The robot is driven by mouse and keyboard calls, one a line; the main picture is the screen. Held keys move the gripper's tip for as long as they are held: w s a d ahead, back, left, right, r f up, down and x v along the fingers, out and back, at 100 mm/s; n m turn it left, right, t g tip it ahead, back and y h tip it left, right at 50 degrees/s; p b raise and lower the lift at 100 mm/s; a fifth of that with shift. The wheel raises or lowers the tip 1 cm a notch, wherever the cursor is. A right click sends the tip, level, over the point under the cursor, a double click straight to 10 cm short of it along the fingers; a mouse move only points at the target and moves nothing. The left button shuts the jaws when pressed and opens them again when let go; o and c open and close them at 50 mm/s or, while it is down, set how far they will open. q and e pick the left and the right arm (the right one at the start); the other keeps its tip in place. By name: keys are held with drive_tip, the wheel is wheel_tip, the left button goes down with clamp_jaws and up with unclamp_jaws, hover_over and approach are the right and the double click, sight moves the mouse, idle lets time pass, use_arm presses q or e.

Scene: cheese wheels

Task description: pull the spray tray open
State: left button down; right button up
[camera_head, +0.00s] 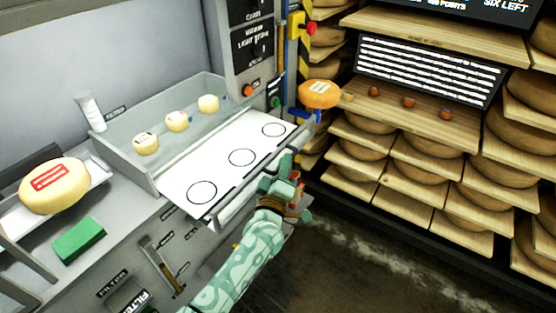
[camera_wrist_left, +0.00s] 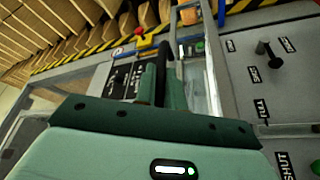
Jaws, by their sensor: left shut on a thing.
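The spray tray (camera_head: 216,172) is a white sheet with three black circles, standing out from a grey clear-walled box (camera_head: 153,80) in the head view. Its circles are bare. My left gripper (camera_head: 283,178), on a teal patterned arm, is at the middle of the tray's front edge. In the wrist view the left gripper (camera_wrist_left: 163,88) is shut around a dark upright-looking bar (camera_wrist_left: 161,66), which looks like the tray's handle. The fingers hide much of the handle in the head view. My right gripper is not in view.
Three small cheeses (camera_head: 177,121) sit in the box behind the sheet. An orange wheel (camera_head: 319,95) and cheese shelves (camera_head: 430,150) stand right. The floor between is clear.

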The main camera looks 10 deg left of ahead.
use_arm(q)
drive_tip(key=shift+s+d+f, duration=0.1)
drive_tip(key=shift+s+d, duration=0.15)
drive_tip(key=shift+d, duration=0.35)
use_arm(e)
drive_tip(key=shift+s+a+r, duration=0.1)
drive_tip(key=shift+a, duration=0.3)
use_arm(q)
drive_tip(key=c, duration=1.5)
unclamp_jaws()
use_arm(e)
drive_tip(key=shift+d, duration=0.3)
